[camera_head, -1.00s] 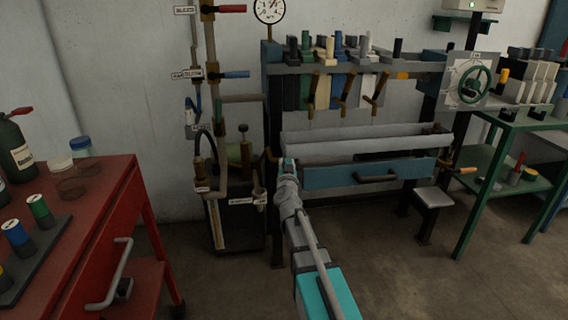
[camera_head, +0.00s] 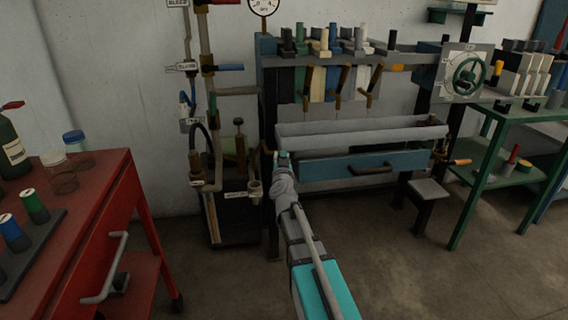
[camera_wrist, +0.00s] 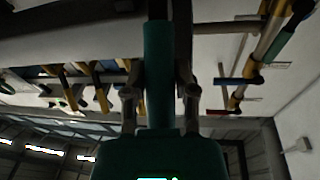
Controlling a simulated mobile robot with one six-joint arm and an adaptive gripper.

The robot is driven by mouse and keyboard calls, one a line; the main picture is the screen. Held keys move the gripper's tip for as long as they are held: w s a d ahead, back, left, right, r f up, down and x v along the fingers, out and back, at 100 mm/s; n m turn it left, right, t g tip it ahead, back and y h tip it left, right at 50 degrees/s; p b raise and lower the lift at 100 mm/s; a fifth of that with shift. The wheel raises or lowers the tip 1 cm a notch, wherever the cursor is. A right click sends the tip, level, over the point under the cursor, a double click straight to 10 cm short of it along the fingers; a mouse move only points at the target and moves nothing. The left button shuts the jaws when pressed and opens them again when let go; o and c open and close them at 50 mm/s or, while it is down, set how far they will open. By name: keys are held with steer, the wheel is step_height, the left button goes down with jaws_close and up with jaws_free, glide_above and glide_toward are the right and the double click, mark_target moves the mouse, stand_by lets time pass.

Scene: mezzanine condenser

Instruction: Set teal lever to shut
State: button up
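A teal bar (camera_wrist: 158,75), which looks like the teal lever, lies lengthwise between my fingers in the wrist view. My gripper (camera_wrist: 160,62) has one finger on each side of it, close to it. I cannot tell whether the fingers touch it. In the head view my gripper (camera_head: 283,156) is at the left end of the blue drawer (camera_head: 340,168), beside the rack's left post. A small teal patch shows at its tip; the lever's pivot and any position marks are hidden there.
Pipes with a red lever (camera_head: 222,2) and a blue lever (camera_head: 229,68) stand to the left. A rack with brass hooks (camera_head: 345,78) is above the grey trough (camera_head: 362,133). A red cabinet (camera_head: 95,215) stands at left, a green table (camera_head: 492,185) at right. Floor between is clear.

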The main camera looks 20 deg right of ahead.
steer(key=shift+s+a+f+n+b, duration=0.15)
steer(key=shift+s+f+n+b, duration=0.15)
steer(key=shift+f, duration=0.25)
steer(key=shift+c, duration=1.1)
steer(key=f+b, duration=0.1)
steer(key=s+f+n+b, duration=0.1)
steer(key=f+n+b, duration=0.1)
steer(key=shift+s+d+f+y, duration=0.1)
steer(key=shift+s+d+y, duration=0.2)
steer(key=shift+s, duration=0.05)
jaws_close()
steer(key=s+d+f+n+t+h+b, duration=0.25)
steer(key=s+d+n+b, duration=0.2)
steer(key=b, duration=0.35)
steer(key=s+a+f+n+t+y+b, duration=0.1)
steer(key=s+f+n+t+y+b, duration=0.1)
steer(key=n+y+b, duration=0.3)
steer(key=s+a+f+n+t+y+b, duration=0.2)
steer(key=n+y+b, duration=0.3)
steer(key=n, duration=0.9)
steer(key=shift+s+a+f+t+y+b, duration=0.2)
steer(key=shift+s+f+t+y+b, duration=0.2)
steer(key=shift+s+f+t, duration=0.35)
steer(key=shift+r+n, duration=0.2)
steer(key=shift+n, duration=0.05)
